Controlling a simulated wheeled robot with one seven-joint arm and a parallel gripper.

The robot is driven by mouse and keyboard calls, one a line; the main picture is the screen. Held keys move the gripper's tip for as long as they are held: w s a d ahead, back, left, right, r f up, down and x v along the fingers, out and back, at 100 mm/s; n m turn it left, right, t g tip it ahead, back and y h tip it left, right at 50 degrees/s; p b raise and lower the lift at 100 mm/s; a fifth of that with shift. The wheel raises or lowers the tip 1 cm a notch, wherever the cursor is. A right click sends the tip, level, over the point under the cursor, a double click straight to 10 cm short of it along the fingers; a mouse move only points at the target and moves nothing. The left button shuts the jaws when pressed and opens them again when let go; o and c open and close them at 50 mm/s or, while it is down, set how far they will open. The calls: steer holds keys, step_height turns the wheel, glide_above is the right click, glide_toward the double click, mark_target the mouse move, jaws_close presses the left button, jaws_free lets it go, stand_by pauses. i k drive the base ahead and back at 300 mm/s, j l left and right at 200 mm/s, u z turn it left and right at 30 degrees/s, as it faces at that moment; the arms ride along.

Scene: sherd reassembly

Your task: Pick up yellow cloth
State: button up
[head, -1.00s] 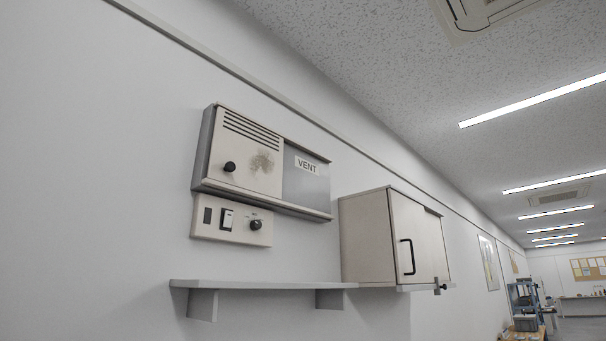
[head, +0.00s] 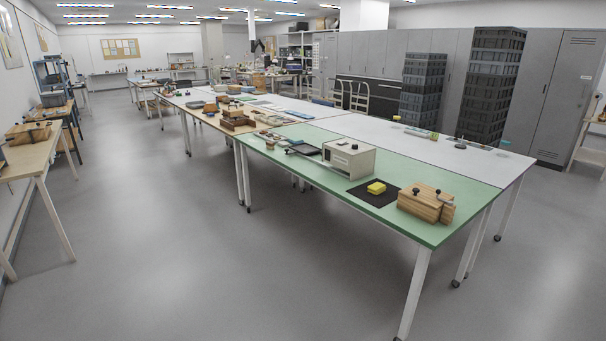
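A small yellow cloth (head: 376,188), seemingly folded into a block, lies on a black mat (head: 362,197) near the front end of the long green-topped table (head: 300,175). It sits between a cream box-like device (head: 348,158) on its left and a wooden box (head: 426,203) with dark knobs on its right. Nothing covers the cloth. My gripper is not in view.
Several small items and trays stand farther back along the tables. Another wooden table (head: 30,158) runs along the left wall. Dark stacked crates (head: 490,85) and grey lockers stand behind. The grey floor (head: 200,260) left of the green table is clear.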

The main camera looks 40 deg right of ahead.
mark_target(376, 188)
steer(key=i+z, duration=0.2)
steer(key=z, duration=0.4)
steer(key=i+j+z, duration=0.3)
steer(key=i, duration=0.25)
steer(key=i+j+z, duration=0.3)
steer(key=i+j, duration=0.15)
steer(key=i+j+z, duration=0.15)
steer(key=i+j, duration=1.45)
steer(key=j, duration=0.15)
